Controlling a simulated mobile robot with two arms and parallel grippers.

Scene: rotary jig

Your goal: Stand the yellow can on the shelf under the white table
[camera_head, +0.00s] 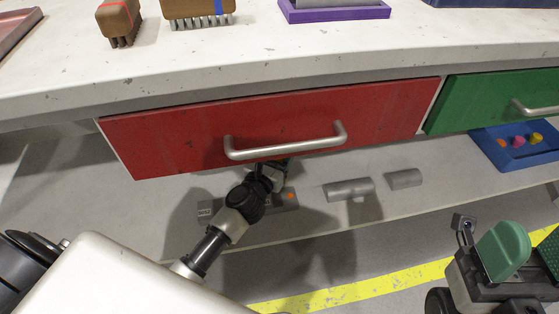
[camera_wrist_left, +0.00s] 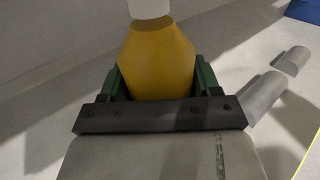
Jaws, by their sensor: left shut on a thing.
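The yellow can (camera_wrist_left: 158,62) has a white top (camera_wrist_left: 148,8) and fills the space between the green fingers of my left gripper (camera_wrist_left: 157,85) in the left wrist view. The gripper is shut on it. In the head view my left arm reaches under the red drawer, over the shelf (camera_head: 330,222), and the can is hidden there. I cannot tell whether the can's base touches the shelf. My right gripper (camera_head: 526,254), with green fingers apart, is open and empty at the lower right. The white table (camera_head: 300,60) is above the shelf.
The red drawer (camera_head: 190,130) and its handle (camera_head: 285,150) hang over my left arm. Grey pipe pieces (camera_head: 349,190) (camera_head: 404,179) and a grey block with an orange mark (camera_head: 291,196) lie on the shelf. A blue tray (camera_head: 515,160) is at the right.

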